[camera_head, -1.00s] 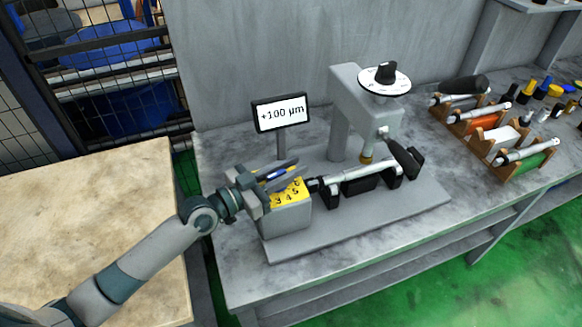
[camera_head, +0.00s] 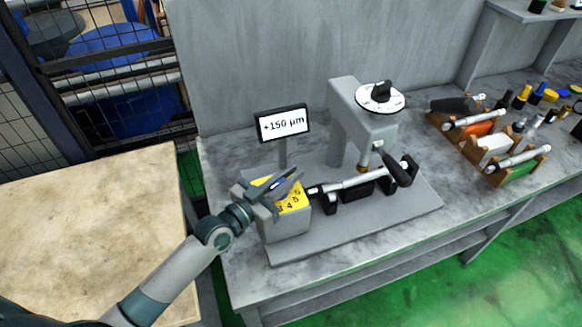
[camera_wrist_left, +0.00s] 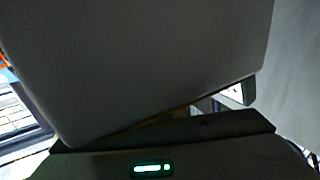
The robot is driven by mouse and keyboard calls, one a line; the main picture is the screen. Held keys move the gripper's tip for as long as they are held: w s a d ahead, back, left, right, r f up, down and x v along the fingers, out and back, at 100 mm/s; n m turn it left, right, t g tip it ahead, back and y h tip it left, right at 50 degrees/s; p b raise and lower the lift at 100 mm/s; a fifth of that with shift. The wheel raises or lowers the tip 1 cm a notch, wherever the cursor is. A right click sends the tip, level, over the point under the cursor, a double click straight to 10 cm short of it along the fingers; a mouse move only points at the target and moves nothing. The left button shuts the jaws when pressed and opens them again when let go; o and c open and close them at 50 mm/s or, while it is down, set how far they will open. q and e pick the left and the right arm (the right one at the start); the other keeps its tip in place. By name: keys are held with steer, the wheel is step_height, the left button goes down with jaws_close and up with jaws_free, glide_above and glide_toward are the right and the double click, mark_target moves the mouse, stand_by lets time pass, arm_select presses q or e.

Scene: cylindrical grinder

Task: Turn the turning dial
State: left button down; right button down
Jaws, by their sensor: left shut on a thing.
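A yellow numbered dial face (camera_head: 293,199) sits on the grey block at the left end of the grinder. My left gripper (camera_head: 274,187) is over this dial and shut on the turning dial; its fingers hide the gripped part. In the left wrist view, a large plain grey surface and a dark gripper part with a lit green indicator (camera_wrist_left: 152,168) fill the picture, so the grip itself is not clear. The display (camera_head: 283,123) behind the dial reads +150 µm. My right gripper is not in view.
The grinder has a second, white round dial with a black knob (camera_head: 381,92) on its upright. A metal shaft (camera_head: 355,184) lies across black supports right of the block. A wooden rack (camera_head: 487,153) with parts stands at the right. The bench front (camera_head: 330,266) is clear.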

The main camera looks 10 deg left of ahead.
arm_select(q)
steer(key=shift+w+a+r+n+t+y+p, duration=0.15)
steer(key=shift+n+t+y+p, duration=0.2)
steer(key=shift+n+y+p, duration=0.45)
steer(key=shift+a+r+n+t+y+p, duration=0.15)
steer(key=shift+t+y+p, duration=0.35)
steer(key=shift+p, duration=0.7)
steer(key=shift+w+a+f+n+y+p, duration=0.1)
steer(key=shift+a+n+y+p, duration=0.05)
steer(key=shift+n+y+p, duration=0.5)
steer(key=shift+a+f+n+y+p, duration=0.15)
steer(key=shift+n+y+p, duration=0.25)
steer(key=shift+y, duration=0.45)
steer(key=c, duration=1.8)
jaws_free()
steer(key=shift+o, duration=0.2)
